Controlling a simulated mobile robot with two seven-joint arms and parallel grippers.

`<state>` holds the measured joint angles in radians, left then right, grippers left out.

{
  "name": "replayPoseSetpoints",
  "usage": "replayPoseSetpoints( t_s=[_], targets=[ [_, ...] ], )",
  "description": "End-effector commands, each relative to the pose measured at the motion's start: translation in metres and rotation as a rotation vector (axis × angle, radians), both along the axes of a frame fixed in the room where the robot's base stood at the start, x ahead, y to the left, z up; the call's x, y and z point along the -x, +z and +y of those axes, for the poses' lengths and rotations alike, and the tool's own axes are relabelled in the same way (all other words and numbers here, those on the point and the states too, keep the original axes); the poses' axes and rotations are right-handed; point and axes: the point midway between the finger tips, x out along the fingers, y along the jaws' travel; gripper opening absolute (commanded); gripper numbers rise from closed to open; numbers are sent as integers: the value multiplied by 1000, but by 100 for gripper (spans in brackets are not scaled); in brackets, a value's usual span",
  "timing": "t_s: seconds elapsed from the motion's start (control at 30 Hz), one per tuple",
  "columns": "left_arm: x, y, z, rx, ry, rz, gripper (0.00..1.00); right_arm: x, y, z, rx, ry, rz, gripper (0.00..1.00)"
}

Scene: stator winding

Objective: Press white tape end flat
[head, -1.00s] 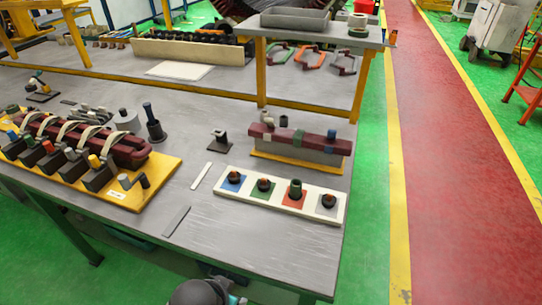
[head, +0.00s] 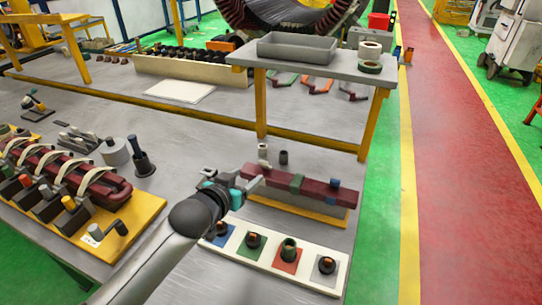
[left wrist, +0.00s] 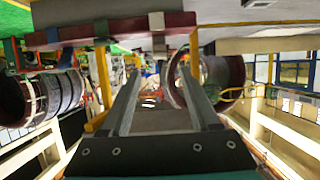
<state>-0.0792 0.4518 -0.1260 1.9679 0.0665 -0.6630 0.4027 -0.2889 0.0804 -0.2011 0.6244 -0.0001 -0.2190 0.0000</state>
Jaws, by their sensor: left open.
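A dark red bar (head: 315,192) lies on a grey block with a yellow base, near the table's right edge. It carries a green band (head: 296,183) and a blue band (head: 334,184). In the left wrist view the bar (left wrist: 125,31) crosses the top, and a white tape piece (left wrist: 157,22) shows on it. My left gripper (head: 252,180) is open and empty at that end; contact cannot be told. Its two fingers stand apart in the left wrist view (left wrist: 161,75). My right gripper is not in view.
A white strip (head: 338,268) with coloured squares and dark pieces lies in front of the bar. A yellow fixture (head: 150,207) with wrapped red bars stands left. A raised grey shelf (head: 345,68) on yellow legs stands behind. Small cylinders (head: 283,157) stand just behind the bar.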

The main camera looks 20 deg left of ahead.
Motion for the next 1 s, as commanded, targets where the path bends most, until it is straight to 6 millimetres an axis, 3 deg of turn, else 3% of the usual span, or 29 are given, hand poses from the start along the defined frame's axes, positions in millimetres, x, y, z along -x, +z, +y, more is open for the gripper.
replayPoseSetpoints(
  t_s=[0.27, 1.0],
  targets=[
    [-31, -14, -1, 1, 0, 0, 62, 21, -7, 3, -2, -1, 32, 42],
    [-120, -52, -5, 0, 0, 2, 62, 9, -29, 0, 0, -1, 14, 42]
  ],
)
